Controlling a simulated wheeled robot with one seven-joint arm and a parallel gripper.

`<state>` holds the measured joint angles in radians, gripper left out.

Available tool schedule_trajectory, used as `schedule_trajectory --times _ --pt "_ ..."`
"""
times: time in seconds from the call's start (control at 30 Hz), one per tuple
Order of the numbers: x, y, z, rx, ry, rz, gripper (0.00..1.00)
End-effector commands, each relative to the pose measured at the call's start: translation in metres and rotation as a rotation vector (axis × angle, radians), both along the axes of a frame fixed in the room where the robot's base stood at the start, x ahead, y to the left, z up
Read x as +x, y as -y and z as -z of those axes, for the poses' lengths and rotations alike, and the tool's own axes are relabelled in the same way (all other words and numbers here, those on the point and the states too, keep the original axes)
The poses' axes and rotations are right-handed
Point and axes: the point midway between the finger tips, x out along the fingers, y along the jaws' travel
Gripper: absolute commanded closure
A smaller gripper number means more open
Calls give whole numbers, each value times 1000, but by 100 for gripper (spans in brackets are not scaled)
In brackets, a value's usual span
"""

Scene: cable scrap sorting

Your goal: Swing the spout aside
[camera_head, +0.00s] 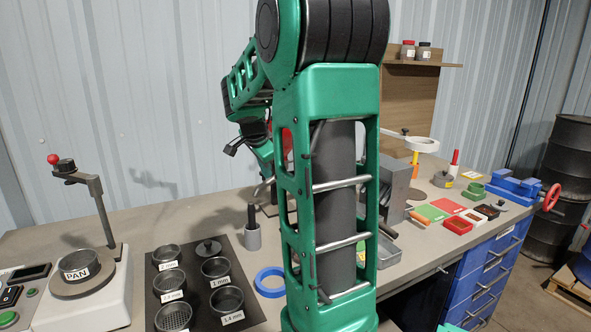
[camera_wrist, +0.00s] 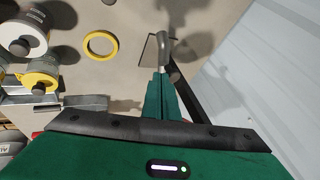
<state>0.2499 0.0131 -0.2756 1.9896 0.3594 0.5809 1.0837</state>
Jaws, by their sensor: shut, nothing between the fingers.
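My gripper (camera_wrist: 166,48) shows in the wrist view with its fingers together and nothing between them, above a grey-beige surface. A dark bar (camera_wrist: 190,88) runs slantwise beside the fingers; I cannot tell whether it touches them. I cannot clearly make out the spout in either view. In the head view my arm stands in the middle and hides much of the bench behind it, including a red item and part of a grey metal box (camera_head: 396,180). The gripper's end is small and partly hidden there.
The bench (camera_head: 150,222) holds a scale with a pan (camera_head: 76,264) at left, labelled sieves on a dark mat (camera_head: 240,262), and a blue ring (camera_head: 270,282). Coloured trays (camera_head: 457,225) and a blue vise (camera_head: 512,187) stand at right. The wrist view shows a yellow ring (camera_wrist: 86,46).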

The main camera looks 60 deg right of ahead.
Motion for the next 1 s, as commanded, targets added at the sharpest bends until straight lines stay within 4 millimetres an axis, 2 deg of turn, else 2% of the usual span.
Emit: schedule_trajectory --times 0.27,0.5,0.7,1.0 --pt "-27 -12 -7 0 3 3 100" --pt "-42 -33 -49 -2 4 8 100" --pt "-51 -48 -76 -2 3 10 100" --pt "-55 -58 -89 0 -1 9 100"
